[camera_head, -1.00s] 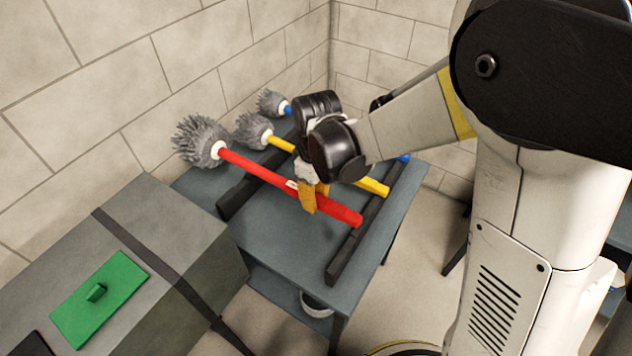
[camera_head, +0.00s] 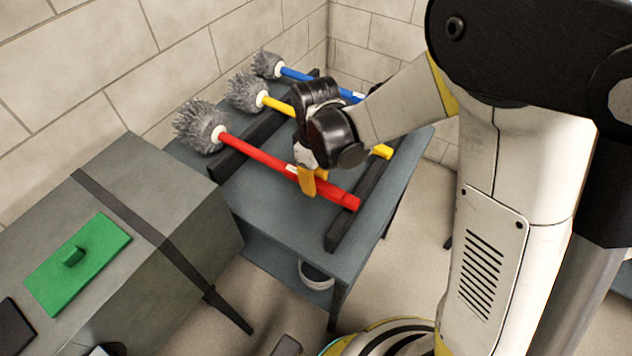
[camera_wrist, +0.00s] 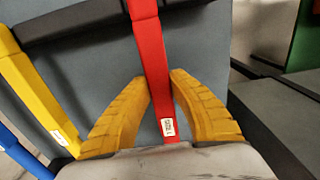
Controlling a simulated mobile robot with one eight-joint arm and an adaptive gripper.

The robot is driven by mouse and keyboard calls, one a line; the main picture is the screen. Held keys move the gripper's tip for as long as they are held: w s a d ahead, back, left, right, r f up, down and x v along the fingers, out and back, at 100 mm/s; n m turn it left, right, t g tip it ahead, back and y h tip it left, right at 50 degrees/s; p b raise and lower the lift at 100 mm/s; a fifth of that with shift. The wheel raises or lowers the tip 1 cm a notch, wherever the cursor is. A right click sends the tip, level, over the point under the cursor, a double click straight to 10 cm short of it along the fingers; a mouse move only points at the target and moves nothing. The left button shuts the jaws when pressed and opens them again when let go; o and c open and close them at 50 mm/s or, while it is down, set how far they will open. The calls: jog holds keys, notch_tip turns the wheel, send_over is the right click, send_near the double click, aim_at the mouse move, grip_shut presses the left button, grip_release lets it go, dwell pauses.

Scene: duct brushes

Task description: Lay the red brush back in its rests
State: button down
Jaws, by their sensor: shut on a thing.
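The red brush (camera_head: 262,158) has a grey bristle head (camera_head: 199,127) at the left and a straight red handle. Its handle spans the two dark rest bars on the table, the left bar (camera_head: 232,160) and the right bar (camera_head: 345,225). I cannot tell whether it touches them or sits in any notch. My gripper (camera_head: 307,182) is shut on the middle of the handle. In the wrist view its yellow fingers (camera_wrist: 158,85) close on both sides of the red handle (camera_wrist: 148,50), beside a white label.
The yellow brush (camera_head: 279,106) and blue brush (camera_head: 296,74) lie behind, across the bars. A grey box (camera_head: 125,180) with a green plate (camera_head: 85,255) stands front left. A block wall (camera_head: 160,60) closes the back. A white bowl (camera_head: 315,275) sits on the lower shelf.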

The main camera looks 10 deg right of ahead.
dwell(0.4)
jog(key=c, duration=1.2)
grip_release()
jog(key=shift+c, duration=0.2)
notch_tip(320, 180, up, 12)
jog(key=shift+s, duration=0.15)
